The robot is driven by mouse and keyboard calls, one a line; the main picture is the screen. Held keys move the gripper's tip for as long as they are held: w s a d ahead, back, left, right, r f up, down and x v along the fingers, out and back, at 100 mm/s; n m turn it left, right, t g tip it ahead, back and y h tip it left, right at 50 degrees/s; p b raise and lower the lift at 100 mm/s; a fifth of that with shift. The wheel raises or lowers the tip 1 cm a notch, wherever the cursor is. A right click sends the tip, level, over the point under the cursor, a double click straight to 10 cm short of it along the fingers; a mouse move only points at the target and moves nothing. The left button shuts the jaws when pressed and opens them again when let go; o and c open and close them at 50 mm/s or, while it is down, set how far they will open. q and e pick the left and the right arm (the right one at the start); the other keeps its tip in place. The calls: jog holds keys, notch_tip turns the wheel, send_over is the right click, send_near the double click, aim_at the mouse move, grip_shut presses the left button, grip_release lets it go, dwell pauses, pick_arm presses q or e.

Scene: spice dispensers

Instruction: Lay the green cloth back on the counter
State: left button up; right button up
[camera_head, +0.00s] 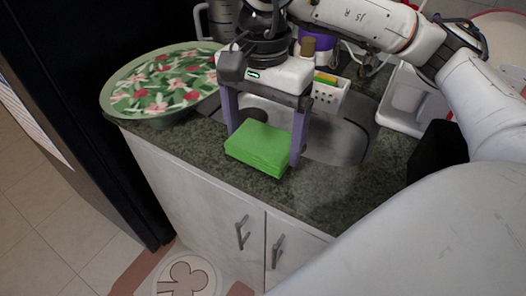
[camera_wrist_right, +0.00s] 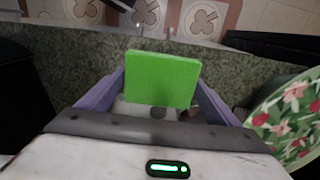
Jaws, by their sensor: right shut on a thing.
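The green cloth (camera_head: 260,148) is a folded block between the purple fingers of my right gripper (camera_head: 262,146), in front of the sink in the head view. My right gripper is shut on it, with one finger at each side. In the right wrist view the cloth (camera_wrist_right: 162,79) spans the space between the fingers of the right gripper (camera_wrist_right: 160,88). The cloth is over the front strip of the dark green counter (camera_head: 320,190); I cannot tell whether it touches the counter. My left gripper is not in view.
A floral bowl (camera_head: 165,84) stands on the counter at the left. The sink basin (camera_head: 345,138) lies behind the cloth, with a white holder (camera_head: 330,94) at its back. The front counter right of the cloth is clear. Cabinet doors (camera_head: 215,205) drop away below the edge.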

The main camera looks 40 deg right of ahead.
aim_at(263, 154)
jog(key=shift+f, duration=2.15)
jog(key=o, duration=0.9)
jog(key=shift+o, duration=0.2)
notch_tip(263, 154, up, 12)
jog(key=shift+r+p, duration=0.2)
jog(key=shift+p, duration=0.45)
